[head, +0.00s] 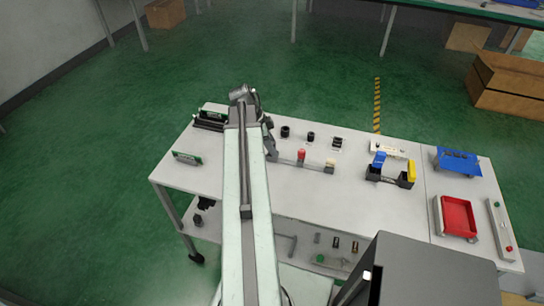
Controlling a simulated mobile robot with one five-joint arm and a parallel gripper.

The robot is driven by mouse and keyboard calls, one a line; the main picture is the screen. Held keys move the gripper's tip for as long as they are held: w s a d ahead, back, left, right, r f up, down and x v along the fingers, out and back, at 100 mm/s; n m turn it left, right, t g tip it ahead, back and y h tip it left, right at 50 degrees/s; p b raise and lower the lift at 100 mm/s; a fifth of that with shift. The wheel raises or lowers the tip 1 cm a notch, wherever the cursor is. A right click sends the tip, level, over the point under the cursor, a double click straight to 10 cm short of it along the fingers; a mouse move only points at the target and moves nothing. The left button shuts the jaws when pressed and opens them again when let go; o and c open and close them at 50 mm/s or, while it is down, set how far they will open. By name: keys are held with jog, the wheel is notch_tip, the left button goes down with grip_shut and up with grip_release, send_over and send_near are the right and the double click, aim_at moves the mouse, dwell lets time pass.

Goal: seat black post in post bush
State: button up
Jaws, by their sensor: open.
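Only the head view is given. My arm reaches up over the white table, and my gripper (272,153) hangs at its far end, just left of a low bar. It is open, with nothing visible between the jaws, though it is small and partly behind the arm. Three small black round pieces stand in a row at the back: a left one (285,131), a middle one (311,137) and a right one (337,143). I cannot tell which of them is the black post or the post bush. They stand apart from my gripper, to its right.
A red piece (301,155) and a cream block (330,165) sit on the bar. Right of them is a black fixture with a blue lever (379,159) and a yellow part (411,173). Farther right are a blue tray (459,162) and a red tray (458,217). The front tabletop is clear.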

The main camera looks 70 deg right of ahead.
jog(key=shift+s+d+f, duration=0.1)
jog(key=shift+s+f, duration=0.15)
jog(key=shift+f, duration=0.45)
jog(key=shift+r, duration=0.2)
grip_shut()
notch_tip(320, 180, up, 10)
jog(key=p, duration=1)
jog(key=shift+r, duration=0.1)
